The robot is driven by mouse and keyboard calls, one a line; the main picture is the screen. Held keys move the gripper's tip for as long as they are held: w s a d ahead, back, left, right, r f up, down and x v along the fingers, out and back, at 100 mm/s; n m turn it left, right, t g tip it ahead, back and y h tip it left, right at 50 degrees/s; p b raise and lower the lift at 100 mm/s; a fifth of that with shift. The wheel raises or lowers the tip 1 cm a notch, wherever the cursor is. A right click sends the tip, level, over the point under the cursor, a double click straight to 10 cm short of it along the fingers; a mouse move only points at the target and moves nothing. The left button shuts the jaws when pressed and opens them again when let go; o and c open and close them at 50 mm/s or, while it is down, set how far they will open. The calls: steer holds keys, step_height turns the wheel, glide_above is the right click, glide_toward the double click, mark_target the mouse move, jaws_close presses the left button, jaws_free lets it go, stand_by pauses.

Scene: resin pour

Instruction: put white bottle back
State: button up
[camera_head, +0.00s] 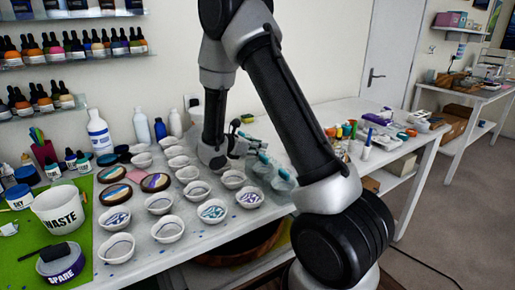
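Several bottles stand along the wall at the back of the white table. They include a large white bottle with a blue label (99,132), a plain white bottle (141,127) and a smaller white bottle (175,124). I cannot tell which of them the task means. My gripper (246,139) is low over the table, right of these bottles and apart from them, behind the rows of small bowls. Its fingers are small and partly hidden by my arm, so I cannot tell whether they are open or hold anything.
Many white bowls (167,229) fill the table's middle. Clear containers with teal tops (283,180) stand close to my gripper. A waste tub (58,211) and a spare tub (61,264) sit on the green mat (20,272). Shelves of dropper bottles (40,98) hang at left.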

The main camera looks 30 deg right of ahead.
steer(key=o, duration=0.4)
steer(key=v, duration=1.1)
steer(key=s+d+r+m+g+y, duration=0.2)
steer(key=s+d+r+m+y, duration=0.1)
steer(key=s+r+m, duration=0.3)
steer(key=s+d+r+m+g+y, duration=0.1)
steer(key=s+d+r+m+y, duration=0.25)
steer(key=s, duration=0.55)
steer(key=s+a+r+m+t+y, duration=0.1)
steer(key=s+r+m+t+y, duration=0.1)
steer(key=s+m, duration=0.3)
steer(key=s+a+r+m+t+y, duration=0.2)
steer(key=s+m+y, duration=0.2)
steer(key=s, duration=0.4)
steer(key=shift+s+a+m+t, duration=0.3)
steer(key=shift+s+m+t, duration=0.1)
steer(key=shift+m, duration=0.35)
steer(key=shift+y, duration=0.25)
